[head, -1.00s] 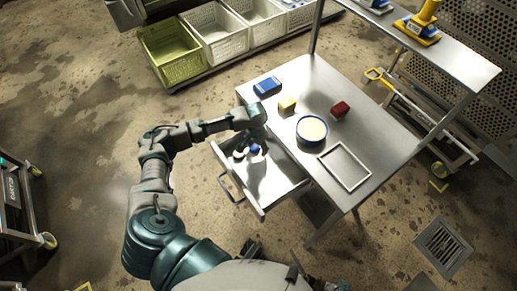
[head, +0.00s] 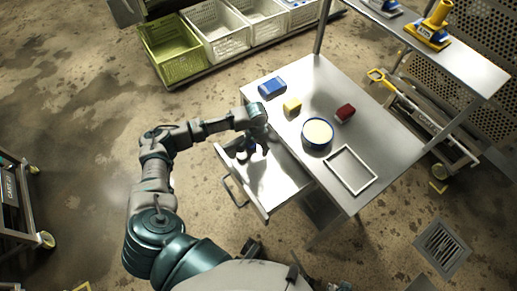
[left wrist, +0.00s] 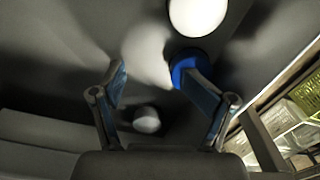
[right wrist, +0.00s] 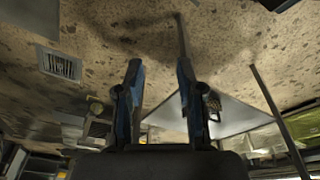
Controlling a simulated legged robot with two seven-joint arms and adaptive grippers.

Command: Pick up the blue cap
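The blue cap (left wrist: 184,60) is a small round piece in the open drawer (head: 280,186) of the steel table. In the left wrist view it lies at the right fingertip, which partly covers it; whether they touch I cannot tell. My left gripper (left wrist: 155,80) is open, with nothing between its fingers. In the head view it is low over the drawer's back left and mostly hides the cap. One white round piece (left wrist: 198,14) lies just beyond the cap, and another (left wrist: 146,120) lies nearer the palm. My right gripper (right wrist: 159,66) is open and empty, away from the table.
On the tabletop (head: 385,140) are a blue box (head: 272,87), a yellow block (head: 292,106), a dark red block (head: 345,113), a blue-rimmed bowl (head: 317,134) and an empty rectangular frame (head: 348,169). Crates (head: 180,48) stand behind on the left. A raised shelf (head: 470,70) is on the right.

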